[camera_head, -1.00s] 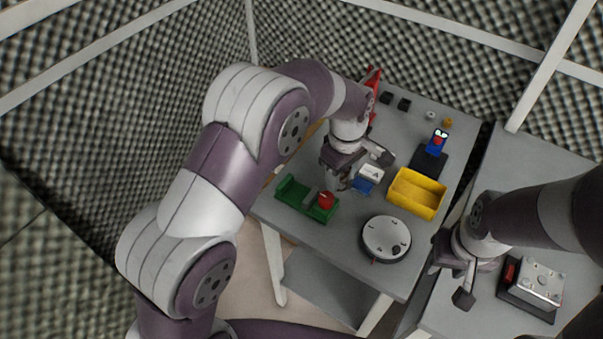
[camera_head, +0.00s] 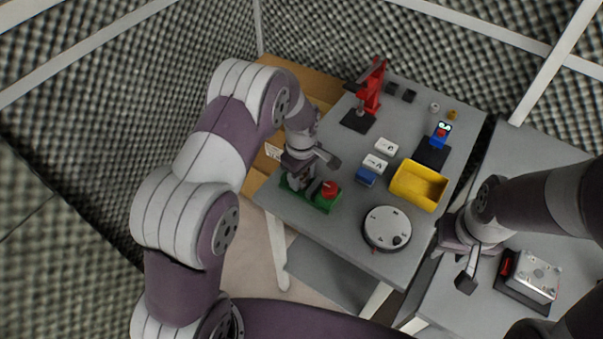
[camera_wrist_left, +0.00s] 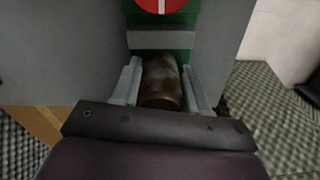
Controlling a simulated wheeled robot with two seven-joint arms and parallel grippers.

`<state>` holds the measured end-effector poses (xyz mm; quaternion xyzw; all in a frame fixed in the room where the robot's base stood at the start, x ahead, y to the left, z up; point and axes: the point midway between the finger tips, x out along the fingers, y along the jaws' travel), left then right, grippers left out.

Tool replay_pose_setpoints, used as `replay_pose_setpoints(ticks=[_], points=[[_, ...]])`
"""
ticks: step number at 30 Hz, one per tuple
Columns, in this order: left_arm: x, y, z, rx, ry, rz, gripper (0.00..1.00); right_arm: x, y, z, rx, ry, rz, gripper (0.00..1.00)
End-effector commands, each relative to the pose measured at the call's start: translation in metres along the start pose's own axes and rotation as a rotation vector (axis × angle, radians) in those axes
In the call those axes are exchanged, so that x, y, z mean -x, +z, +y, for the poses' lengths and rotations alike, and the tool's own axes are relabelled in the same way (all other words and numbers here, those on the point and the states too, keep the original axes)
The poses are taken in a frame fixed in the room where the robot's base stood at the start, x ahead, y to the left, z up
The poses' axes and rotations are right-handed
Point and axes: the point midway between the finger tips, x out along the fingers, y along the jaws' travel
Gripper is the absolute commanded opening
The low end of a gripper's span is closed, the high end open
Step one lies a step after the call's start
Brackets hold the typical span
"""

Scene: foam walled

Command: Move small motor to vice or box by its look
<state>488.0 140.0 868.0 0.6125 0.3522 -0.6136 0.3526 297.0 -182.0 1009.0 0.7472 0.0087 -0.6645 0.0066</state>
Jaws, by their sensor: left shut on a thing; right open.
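My left gripper (camera_head: 297,182) is shut on the small motor (camera_wrist_left: 160,82). In the left wrist view the motor looks brown and grey, blotchy as if rusty, and lies between the two pale fingers. The green vice (camera_head: 325,206), with a red knob (camera_head: 331,187), stands at the table's left front edge. The gripper is at the vice's left part; the wrist view shows the vice's green bed (camera_wrist_left: 165,17) and a grey bar (camera_wrist_left: 162,40) just ahead of the motor. Whether the motor touches the vice I cannot tell. The yellow box (camera_head: 417,188) looks empty. My right gripper (camera_head: 455,262) is open.
A round white-topped device (camera_head: 387,228) stands at the front. Small white and blue blocks (camera_head: 366,177) lie mid-table. A red press (camera_head: 371,88) and a blue figure (camera_head: 439,137) stand further back. A side table holds a metal-topped device (camera_head: 533,275).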

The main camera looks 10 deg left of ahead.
Motion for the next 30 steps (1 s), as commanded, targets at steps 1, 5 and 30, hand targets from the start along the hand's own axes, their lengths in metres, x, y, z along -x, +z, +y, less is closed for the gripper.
replay_pose_setpoints(ticks=[1,5,30], points=[[0.000,0.000,0.000,0.000,0.001,0.000,0.00,0.000,0.000,0.000,0.000,0.000,0.000,0.43],[-0.002,0.000,0.000,0.000,0.000,0.000,0.00,-0.002,0.000,0.000,0.000,0.000,0.000,0.43],[0.090,0.000,0.001,0.000,0.004,0.002,0.70,-0.011,0.001,0.000,0.000,0.000,0.000,0.43]])
